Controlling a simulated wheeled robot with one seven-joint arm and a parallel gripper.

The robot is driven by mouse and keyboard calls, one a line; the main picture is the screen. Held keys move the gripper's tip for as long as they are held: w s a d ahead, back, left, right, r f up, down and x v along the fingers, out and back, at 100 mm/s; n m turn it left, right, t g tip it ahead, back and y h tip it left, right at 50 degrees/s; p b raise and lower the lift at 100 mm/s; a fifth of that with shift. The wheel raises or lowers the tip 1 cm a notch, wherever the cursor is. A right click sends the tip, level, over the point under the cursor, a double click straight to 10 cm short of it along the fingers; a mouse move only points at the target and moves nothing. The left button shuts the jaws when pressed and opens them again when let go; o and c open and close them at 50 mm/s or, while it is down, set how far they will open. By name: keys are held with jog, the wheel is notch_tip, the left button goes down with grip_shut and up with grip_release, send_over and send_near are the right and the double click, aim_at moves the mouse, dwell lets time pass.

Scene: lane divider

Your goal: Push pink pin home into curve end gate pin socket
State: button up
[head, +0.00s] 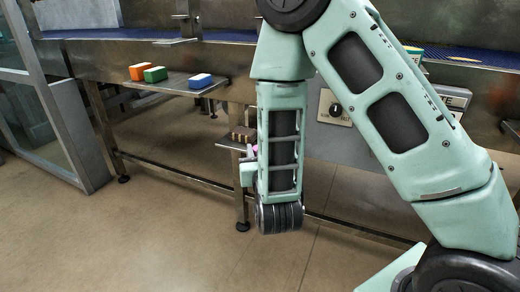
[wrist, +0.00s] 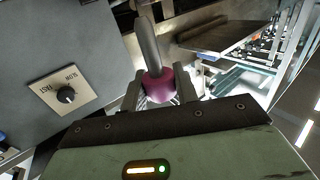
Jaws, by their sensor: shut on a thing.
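The pink pin has a round pink knob and a grey shaft. In the wrist view my gripper (wrist: 158,92) is shut on the pink knob (wrist: 159,86), with a finger on each side. The grey shaft (wrist: 148,42) points away from my gripper, toward the top of the picture. In the head view only a small pink patch shows beside my forearm, and my gripper is mostly hidden behind the arm. I cannot make out the curve end gate pin socket in either view, nor whether the shaft tip touches anything.
A side shelf (head: 176,83) holds an orange block (head: 143,71), a green block (head: 155,74) and a blue block (head: 199,81). A brown block (head: 243,132) sits on a small lower ledge. A speed dial (wrist: 66,96) is on the grey panel. Floor in front is clear.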

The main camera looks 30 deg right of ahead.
jog(key=shift+r+p, duration=2.25)
jog(key=shift+r, duration=0.5)
